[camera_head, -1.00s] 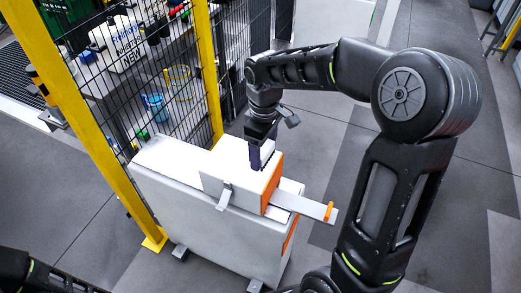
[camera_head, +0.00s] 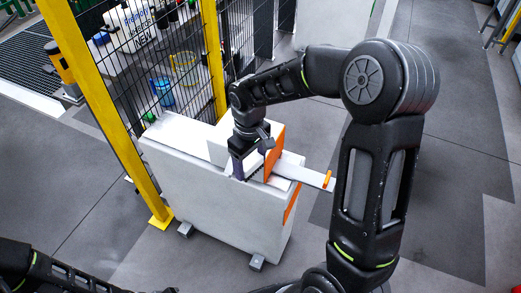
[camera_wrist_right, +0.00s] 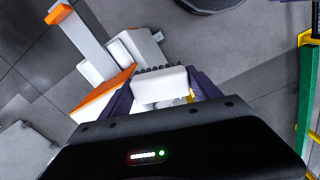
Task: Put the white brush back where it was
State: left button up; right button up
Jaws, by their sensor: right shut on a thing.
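The white brush (camera_wrist_right: 160,87) is a small white block with a row of dark bristles along its far edge in the right wrist view. My right gripper (camera_wrist_right: 160,95) is shut on it, with a purple finger on each side. In the head view, the right gripper (camera_head: 240,168) points down at the near side of the top of a white cabinet (camera_head: 200,190), beside an upright orange plate (camera_head: 276,150). The arm and fingers largely hide the brush there; I cannot tell whether it touches the cabinet. My left gripper is out of view.
A white bar with an orange tip (camera_head: 310,178) sticks out to the right of the cabinet. A black mesh fence with yellow posts (camera_head: 100,120) stands behind and to the left. A work table with containers lies beyond it. Grey floor is clear to the right.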

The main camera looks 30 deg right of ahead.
jog(key=w+a+f+m, duration=0.2)
jog(key=a+f, duration=0.3)
jog(key=f, duration=0.5)
jog(key=shift+a+m, duration=0.3)
jog(key=shift+m, duration=0.6)
